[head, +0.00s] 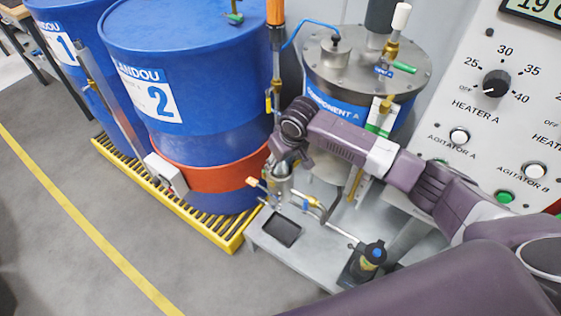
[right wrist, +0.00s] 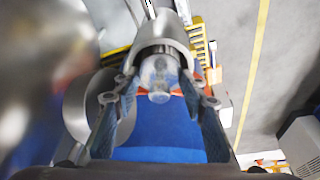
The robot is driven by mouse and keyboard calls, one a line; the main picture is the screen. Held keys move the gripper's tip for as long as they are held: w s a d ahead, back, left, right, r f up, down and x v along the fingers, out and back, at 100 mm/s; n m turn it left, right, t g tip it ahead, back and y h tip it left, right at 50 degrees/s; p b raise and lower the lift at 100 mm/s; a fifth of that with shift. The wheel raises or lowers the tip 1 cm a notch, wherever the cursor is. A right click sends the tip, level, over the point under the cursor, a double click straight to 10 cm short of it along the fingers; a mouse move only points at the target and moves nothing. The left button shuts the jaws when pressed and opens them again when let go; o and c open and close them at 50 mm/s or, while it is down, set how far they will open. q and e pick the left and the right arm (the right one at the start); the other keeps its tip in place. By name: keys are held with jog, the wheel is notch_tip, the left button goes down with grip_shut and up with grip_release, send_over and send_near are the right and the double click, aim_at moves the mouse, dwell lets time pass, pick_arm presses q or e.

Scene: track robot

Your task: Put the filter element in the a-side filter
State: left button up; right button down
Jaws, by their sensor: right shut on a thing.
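My right arm reaches in from the right in the head view. Its gripper (head: 279,164) points down just above a small metal filter housing (head: 280,187) beside drum 2. In the right wrist view my right gripper (right wrist: 161,84) is shut, with a finger on each side of a whitish, round-ended piece, apparently the filter element (right wrist: 159,73). A grey metal cylinder (right wrist: 162,35), likely the housing, lies right beyond the piece. I cannot tell how far the piece sits inside it. In the head view the gripper hides the element. My left gripper is not in view.
Blue drum 2 (head: 190,60) stands close left of the filter on a yellow-edged grate (head: 229,237). The Component A tank (head: 366,75) stands behind my arm. Thin pipes and valves (head: 301,202) surround the filter. A black bottle-like unit (head: 368,265) stands at front right. The grey floor is clear at left.

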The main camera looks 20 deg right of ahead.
jog(key=c, duration=1.6)
grip_release()
jog(key=shift+s+f, duration=0.3)
jog(key=shift+f, duration=0.15)
jog(key=o, duration=0.4)
jog(key=shift+w+f, duration=0.1)
jog(key=shift+f, duration=0.2)
jog(key=shift+r, duration=0.1)
jog(key=v, duration=0.9)
jog(key=w+v, duration=0.1)
jog(key=v, duration=0.3)
jog(key=shift+s+r, duration=0.15)
jog(key=shift+r, duration=0.25)
jog(key=shift+a, duration=0.1)
